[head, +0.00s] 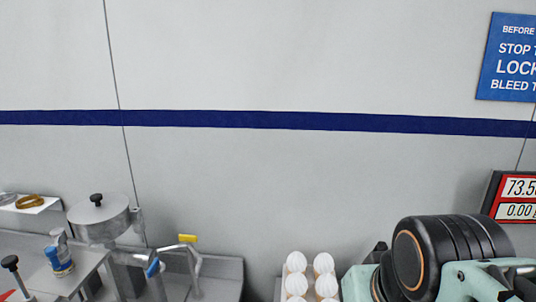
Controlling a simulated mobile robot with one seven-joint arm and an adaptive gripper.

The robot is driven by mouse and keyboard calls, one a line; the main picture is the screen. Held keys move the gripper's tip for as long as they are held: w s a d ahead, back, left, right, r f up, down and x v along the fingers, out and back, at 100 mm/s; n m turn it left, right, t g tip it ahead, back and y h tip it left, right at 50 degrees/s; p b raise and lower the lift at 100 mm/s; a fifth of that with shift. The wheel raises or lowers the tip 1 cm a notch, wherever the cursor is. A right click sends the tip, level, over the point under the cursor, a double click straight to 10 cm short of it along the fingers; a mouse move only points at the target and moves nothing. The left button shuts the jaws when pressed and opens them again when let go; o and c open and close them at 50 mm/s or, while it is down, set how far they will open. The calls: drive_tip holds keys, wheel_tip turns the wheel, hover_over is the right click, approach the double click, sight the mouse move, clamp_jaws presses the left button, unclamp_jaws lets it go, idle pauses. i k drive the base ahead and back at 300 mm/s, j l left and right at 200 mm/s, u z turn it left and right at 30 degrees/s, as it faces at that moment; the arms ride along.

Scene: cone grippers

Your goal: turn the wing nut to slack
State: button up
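I cannot make out a wing nut anywhere in the head view. My gripper is not in view. A metal pot with a flat lid and a black knob (98,216) stands at the lower left, with pipework beside it. A blue handle (152,268) is on that pipework. A bent metal pipe with a yellow handle (187,238) stands just to its right. The lower parts of this equipment are cut off by the bottom edge of the picture.
Several white rounded tops (297,262) stand in rows at bottom centre. A red-framed display (516,199) and a blue sign (508,57) are at the right.

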sight(60, 239)
drive_tip(key=u, duration=1.8)
drive_tip(key=k+j+z, duration=0.1)
drive_tip(key=j, duration=0.3)
drive_tip(key=j+z, duration=0.1)
drive_tip(key=j, duration=0.25)
drive_tip(key=k+j+z, duration=0.1)
drive_tip(key=j, duration=0.25)
drive_tip(key=j+z, duration=0.2)
drive_tip(key=j, duration=0.15)
drive_tip(key=k+j+z, duration=0.1)
drive_tip(key=j+z, duration=0.15)
drive_tip(key=j, duration=0.15)
drive_tip(key=j+z, duration=0.45)
drive_tip(key=j, duration=0.25)
drive_tip(key=i+j+z, duration=0.35)
drive_tip(key=j+z, duration=0.15)
drive_tip(key=j, duration=0.2)
